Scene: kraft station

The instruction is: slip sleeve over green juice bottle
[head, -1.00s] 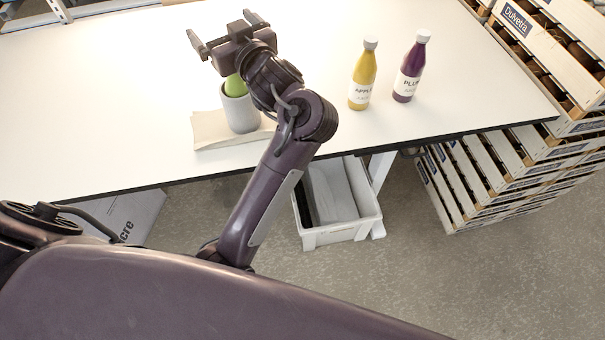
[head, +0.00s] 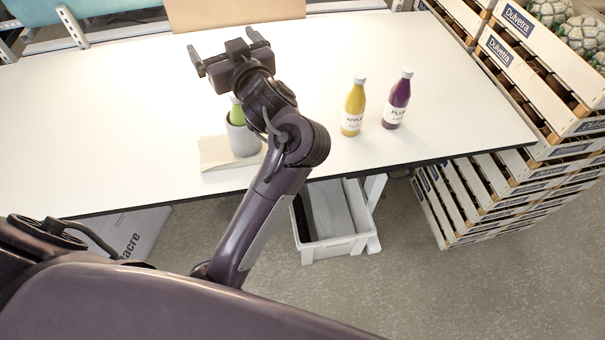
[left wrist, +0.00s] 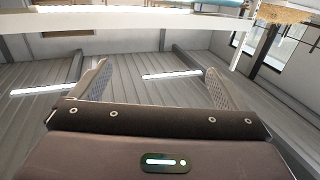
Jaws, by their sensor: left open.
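The green juice bottle (head: 236,108) stands at the left middle of the table, partly hidden behind my left wrist. A grey sleeve (head: 242,141) is around its lower part, and the green upper part shows above the rim. My left gripper (head: 226,52) is open and empty, raised above and beyond the bottle, apart from it. In the left wrist view its two fingers (left wrist: 158,85) are spread with nothing between them. My right gripper is not in view.
A flat beige piece (head: 215,153) lies beside the sleeve. A yellow apple bottle (head: 354,104) and a purple plum bottle (head: 398,99) stand to the right. Wooden crates (head: 510,85) are stacked past the table's right end. A white bin (head: 332,243) sits below the front edge.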

